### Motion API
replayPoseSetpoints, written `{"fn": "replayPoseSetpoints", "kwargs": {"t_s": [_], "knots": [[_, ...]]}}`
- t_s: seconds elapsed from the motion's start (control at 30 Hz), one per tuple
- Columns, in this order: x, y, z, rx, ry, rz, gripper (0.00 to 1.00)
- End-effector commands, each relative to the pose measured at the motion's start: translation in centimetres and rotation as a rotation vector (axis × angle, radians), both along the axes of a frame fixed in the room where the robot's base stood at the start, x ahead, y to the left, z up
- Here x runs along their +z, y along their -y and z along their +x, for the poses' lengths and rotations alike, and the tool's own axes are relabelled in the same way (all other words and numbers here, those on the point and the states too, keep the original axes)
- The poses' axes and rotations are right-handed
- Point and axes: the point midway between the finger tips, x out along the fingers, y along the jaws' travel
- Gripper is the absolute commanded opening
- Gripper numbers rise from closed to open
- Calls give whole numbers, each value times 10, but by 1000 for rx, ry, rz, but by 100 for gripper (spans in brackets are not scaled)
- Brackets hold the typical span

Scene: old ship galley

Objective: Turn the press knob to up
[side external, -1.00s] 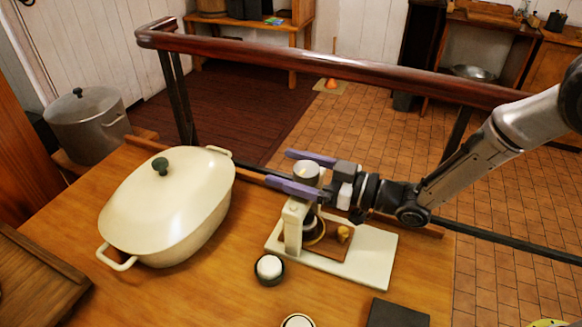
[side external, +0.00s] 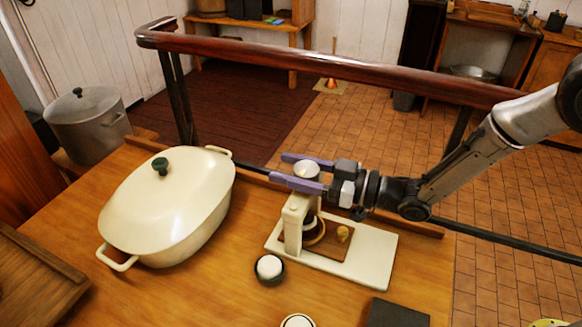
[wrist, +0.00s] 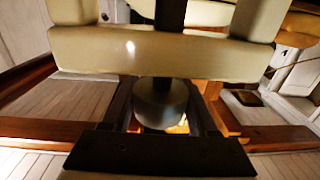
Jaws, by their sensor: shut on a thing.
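The press (side external: 296,224) is a cream stand on a pale base plate (side external: 368,262) on the wooden table. Its round, light metallic knob (side external: 306,170) is at the top. My gripper (side external: 299,172) comes in from the right, its purple fingers on either side of the knob and shut on it. In the wrist view the knob (wrist: 160,103) sits between the dark fingers, with the cream press body (wrist: 160,50) above. The fingers partly cover the knob in the side view, and I cannot tell its exact turn angle.
A small brown board with a yellowish piece (side external: 343,233) lies on the press base. A large cream lidded pot (side external: 170,210) stands left, and a small dark cup with a white top (side external: 269,268) in front. A dark red rail (side external: 330,67) runs behind the table.

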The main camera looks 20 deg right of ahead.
Motion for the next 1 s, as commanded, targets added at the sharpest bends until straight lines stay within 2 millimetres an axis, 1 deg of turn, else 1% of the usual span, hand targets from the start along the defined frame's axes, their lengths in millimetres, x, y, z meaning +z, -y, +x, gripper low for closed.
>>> {"fn": "replayPoseSetpoints", "kwargs": {"t_s": [0.27,1.0], "knots": [[-1,-2,-3,194,3,-1,3],[-1,-7,-23,899,2,-1,3]]}}
